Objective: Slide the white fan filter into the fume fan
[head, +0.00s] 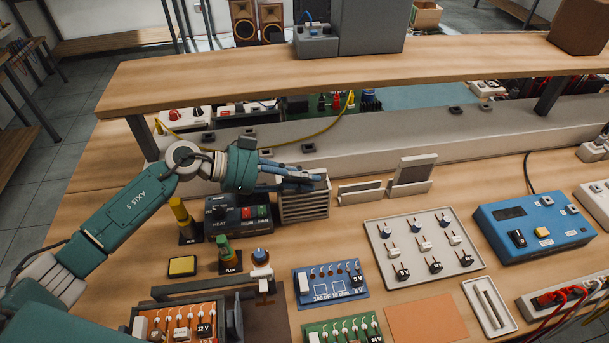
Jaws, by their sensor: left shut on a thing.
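The fume fan (304,207) is a grey box with a slatted front, standing on the bench behind the circuit boards. My left gripper (314,178) reaches in from the left over the fan's top, its fingers pointing right. It is shut on the white fan filter, of which only a pale edge (321,184) shows at the fingertips. The filter is at the top of the fan; how deep it sits in the fan is hidden by the fingers. My right gripper is not in view.
A pale, empty-looking stand (361,193) and a stand with a dark grey panel (414,172) are right of the fan. A black HEAT switch box (238,220) is close on its left. A white tray of knobs (424,245) and a blue instrument (535,228) lie further right. A shelf (220,84) overhangs behind.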

